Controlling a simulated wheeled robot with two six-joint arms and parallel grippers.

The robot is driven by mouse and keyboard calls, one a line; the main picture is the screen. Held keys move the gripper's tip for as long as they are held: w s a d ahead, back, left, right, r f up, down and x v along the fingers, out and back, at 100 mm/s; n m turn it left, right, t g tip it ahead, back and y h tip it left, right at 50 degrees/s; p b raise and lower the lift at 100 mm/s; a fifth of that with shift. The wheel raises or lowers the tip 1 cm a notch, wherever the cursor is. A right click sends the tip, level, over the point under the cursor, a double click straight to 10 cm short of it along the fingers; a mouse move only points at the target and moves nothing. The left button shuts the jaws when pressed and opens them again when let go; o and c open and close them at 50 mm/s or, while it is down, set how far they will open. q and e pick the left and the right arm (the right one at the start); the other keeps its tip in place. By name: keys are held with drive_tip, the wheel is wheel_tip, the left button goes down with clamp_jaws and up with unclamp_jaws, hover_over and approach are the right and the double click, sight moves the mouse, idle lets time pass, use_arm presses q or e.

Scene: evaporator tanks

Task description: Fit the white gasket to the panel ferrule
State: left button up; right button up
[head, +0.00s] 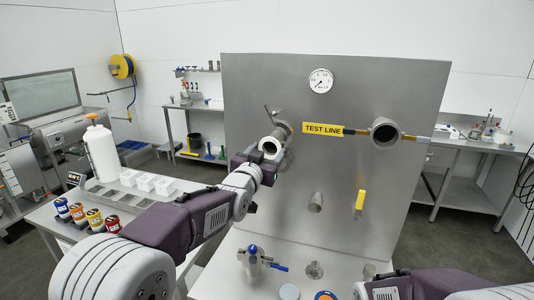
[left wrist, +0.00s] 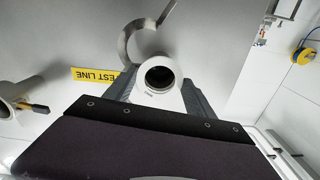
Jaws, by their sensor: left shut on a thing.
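The white gasket (left wrist: 158,97) is a ring with a dark round opening in the left wrist view. My left gripper (left wrist: 160,88) is shut on it, one grey finger on each side. In the head view, my left gripper (head: 267,158) is at the panel's left side, in front of the panel ferrule (head: 283,131). An open metal clamp (head: 271,114) hangs by that ferrule; it also shows above the gasket in the left wrist view (left wrist: 133,38). The gasket hides the ferrule face, so I cannot tell whether they touch. My right gripper is out of view.
The steel panel (head: 345,100) carries a gauge (head: 321,81), a TEST LINE label (head: 323,129), a larger port (head: 384,132), a lower stub (head: 315,202) and a yellow handle (head: 360,200). A blue-handled valve (head: 256,261) stands on the bench below. White boxes (head: 146,182) and cans stand left.

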use_arm(q)
drive_tip(key=shift+p+x, duration=0.4)
drive_tip(key=shift+x, duration=0.45)
drive_tip(key=o, duration=1.2)
drive_tip(key=shift+o, duration=0.9)
drive_tip(key=shift+w+a+f, duration=0.1)
drive_tip(key=shift+a, duration=0.05)
